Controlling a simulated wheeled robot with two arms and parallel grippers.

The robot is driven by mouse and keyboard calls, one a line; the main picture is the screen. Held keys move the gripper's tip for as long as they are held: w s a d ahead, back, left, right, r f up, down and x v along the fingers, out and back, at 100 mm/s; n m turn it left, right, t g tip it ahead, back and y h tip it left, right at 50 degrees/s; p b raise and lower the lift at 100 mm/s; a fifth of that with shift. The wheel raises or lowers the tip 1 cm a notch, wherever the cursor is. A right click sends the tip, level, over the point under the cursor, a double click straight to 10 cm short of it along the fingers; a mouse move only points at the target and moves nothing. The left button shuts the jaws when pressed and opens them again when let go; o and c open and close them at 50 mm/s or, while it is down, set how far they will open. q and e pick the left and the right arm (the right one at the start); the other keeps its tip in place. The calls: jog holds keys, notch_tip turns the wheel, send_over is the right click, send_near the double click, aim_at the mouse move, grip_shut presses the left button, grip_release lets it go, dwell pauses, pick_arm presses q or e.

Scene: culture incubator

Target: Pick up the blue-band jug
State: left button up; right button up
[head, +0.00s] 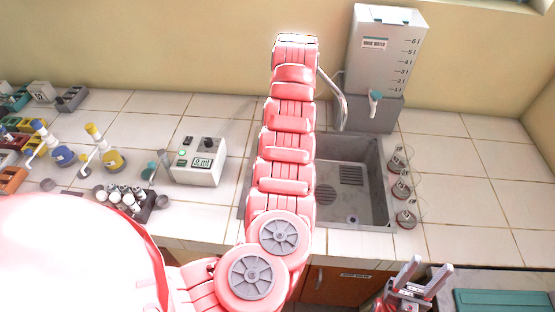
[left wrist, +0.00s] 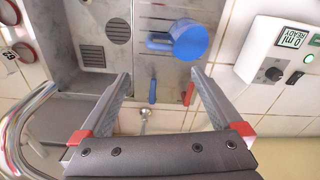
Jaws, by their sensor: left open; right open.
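In the left wrist view, a round blue vessel (left wrist: 186,40) with a blue part sticking out to its left stands at the side of the sink nearest the meter box. It looks like the blue-band jug, but no separate band can be made out. My left gripper (left wrist: 161,76) is open and empty, and the vessel lies beyond its fingertips, apart from them. In the head view my raised left arm hides the vessel and the left gripper. My right gripper (head: 425,272) is open and empty at the lower right, in front of the counter.
The grey sink (head: 376,212) lies right of my left arm, with a curved tap (head: 340,103) behind. A water tank (head: 384,50) stands at the back. The meter box (head: 198,160) and bottles sit left. Several round labelled items (head: 402,190) line the sink's right; the counter beyond is clear.

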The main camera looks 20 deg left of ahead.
pick_arm(q)
jog(key=shift+s+d+f+g, duration=0.3)
jog(key=shift+s, duration=0.25)
notch_tip(320, 180, down, 10)
jog(key=shift+f, duration=0.65)
notch_tip(320, 180, down, 4)
jog(key=p, duration=0.3)
jog(key=shift+s, duration=0.1)
jog(key=shift+f, duration=0.55)
grip_shut()
